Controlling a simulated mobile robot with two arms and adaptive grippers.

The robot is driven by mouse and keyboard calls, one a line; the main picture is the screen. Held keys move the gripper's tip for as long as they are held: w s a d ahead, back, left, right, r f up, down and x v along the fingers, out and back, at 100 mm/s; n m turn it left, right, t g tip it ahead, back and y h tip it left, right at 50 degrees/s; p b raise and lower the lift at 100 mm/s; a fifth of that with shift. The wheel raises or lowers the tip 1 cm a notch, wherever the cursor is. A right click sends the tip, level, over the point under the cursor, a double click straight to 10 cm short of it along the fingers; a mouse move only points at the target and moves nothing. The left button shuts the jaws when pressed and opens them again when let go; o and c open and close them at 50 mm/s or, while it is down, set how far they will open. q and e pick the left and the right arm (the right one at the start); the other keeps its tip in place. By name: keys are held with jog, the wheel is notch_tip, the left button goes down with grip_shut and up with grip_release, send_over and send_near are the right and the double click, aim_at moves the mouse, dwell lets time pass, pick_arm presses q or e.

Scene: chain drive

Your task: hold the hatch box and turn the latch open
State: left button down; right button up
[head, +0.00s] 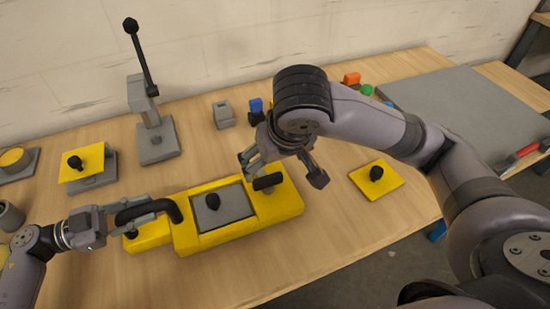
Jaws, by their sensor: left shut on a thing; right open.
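The yellow hatch box (185,236) lies on the table at the front middle, with a grey hatch lid (228,210) bearing a black knob. My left gripper (138,213) is shut on the black handle (172,206) at the box's left end. A black bar-shaped latch (268,181) sits on the box to the right of the lid. My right gripper (280,172) is open above the box's right end. One finger is close beside the latch; the dark piece to the right appears to be its other finger. I cannot tell whether it touches the latch.
A yellow plate with a black knob (376,178) lies to the right of the box. A grey lever stand (155,140), another yellow knobbed plate (82,164) and a small grey block (223,114) stand behind. Bare table lies in front of the box.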

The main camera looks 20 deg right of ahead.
pick_arm(q)
jog(key=shift+f, duration=0.15)
jog(key=c, duration=1.6)
grip_release()
jog(key=o, duration=0.3)
jog(key=shift+a, duration=0.1)
